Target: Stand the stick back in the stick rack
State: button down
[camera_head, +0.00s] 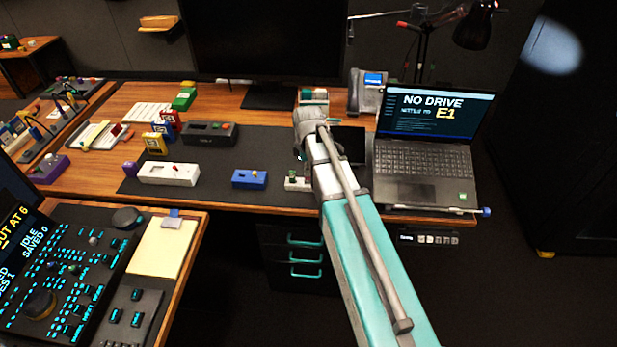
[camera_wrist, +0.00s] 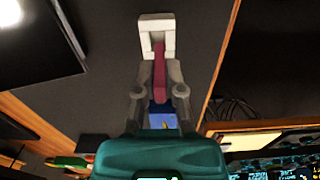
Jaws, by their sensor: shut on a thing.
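My gripper (camera_wrist: 158,66) is shut on a dark red stick (camera_wrist: 158,62) that lies between its two grey fingers in the wrist view. A pale, squarish piece (camera_wrist: 146,24) with a recess shows beyond the stick's end; I cannot tell whether they touch. In the head view my wrist is over the desk's front right part, and my arm hides the fingertips and the stick. A small white block (camera_head: 291,186) with a green part stands just below and left of my wrist. I cannot tell for certain whether it is the stick rack.
A blue box (camera_head: 249,179) and a white box (camera_head: 168,174) stand left along the dark mat (camera_head: 215,191). An open laptop (camera_head: 425,190) is close on the right, with a phone (camera_head: 367,92) behind. A console (camera_head: 62,262) and notepad (camera_head: 161,250) are nearer, at left.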

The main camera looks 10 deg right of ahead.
aim_at(308, 179)
jog(key=shift+w+f+b, duration=0.1)
jog(key=shift+f+b, duration=1.3)
jog(key=shift+f, duration=0.25)
jog(key=shift+f, duration=0.1)
jog(key=c, duration=0.7)
grip_release()
jog(key=shift+c, duration=0.2)
notch_tip(308, 179, up, 12)
jog(key=p, duration=1.2)
jog(key=s+m, duration=1.4)
jog(key=s, duration=0.2)
jog(key=shift+d, duration=0.2)
